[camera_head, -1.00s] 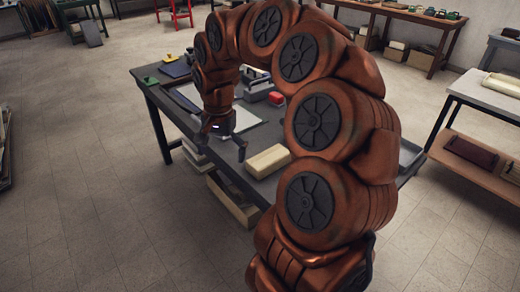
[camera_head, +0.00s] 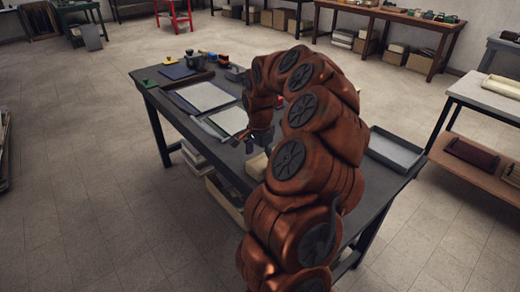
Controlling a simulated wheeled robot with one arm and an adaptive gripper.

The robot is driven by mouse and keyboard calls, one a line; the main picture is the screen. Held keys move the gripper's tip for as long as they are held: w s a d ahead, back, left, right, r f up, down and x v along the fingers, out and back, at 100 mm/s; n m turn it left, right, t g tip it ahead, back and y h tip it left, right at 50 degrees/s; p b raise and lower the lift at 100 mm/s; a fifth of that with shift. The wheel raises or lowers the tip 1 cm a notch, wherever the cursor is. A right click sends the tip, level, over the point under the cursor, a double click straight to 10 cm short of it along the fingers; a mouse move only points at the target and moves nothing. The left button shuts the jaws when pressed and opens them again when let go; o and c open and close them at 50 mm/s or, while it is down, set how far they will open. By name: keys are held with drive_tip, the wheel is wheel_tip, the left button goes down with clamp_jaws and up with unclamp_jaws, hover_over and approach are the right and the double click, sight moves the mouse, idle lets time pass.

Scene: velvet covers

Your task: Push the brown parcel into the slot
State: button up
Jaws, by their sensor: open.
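My gripper (camera_head: 258,143) is open above the dark workbench (camera_head: 196,127), its fingers small and partly lost against the arm. A pale tan block (camera_head: 256,166) sits on the bench just below and in front of my gripper, partly covered by my arm. I see a gap between them, but cannot tell how wide it is. No clearly brown parcel shows on the bench; the tan block may be it. I cannot make out a slot; my arm hides the middle of the bench.
White sheets (camera_head: 205,96) lie on the left half of the bench. A shallow grey tray (camera_head: 396,150) is at its right end. A green item (camera_head: 149,83) and small tools are at the far left. A side table (camera_head: 492,97) stands at right.

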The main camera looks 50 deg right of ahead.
drive_tip(key=shift+f, duration=1.05)
drive_tip(key=shift+c, duration=0.3)
drive_tip(key=c, duration=1.4)
drive_tip(key=shift+f+b, duration=0.1)
drive_tip(key=shift+b, duration=0.3)
drive_tip(key=shift+d, duration=0.1)
drive_tip(key=shift+s+d+b, duration=0.2)
drive_tip(key=shift+d+b, duration=0.3)
drive_tip(key=shift+d, duration=0.85)
drive_tip(key=shift+d, duration=0.15)
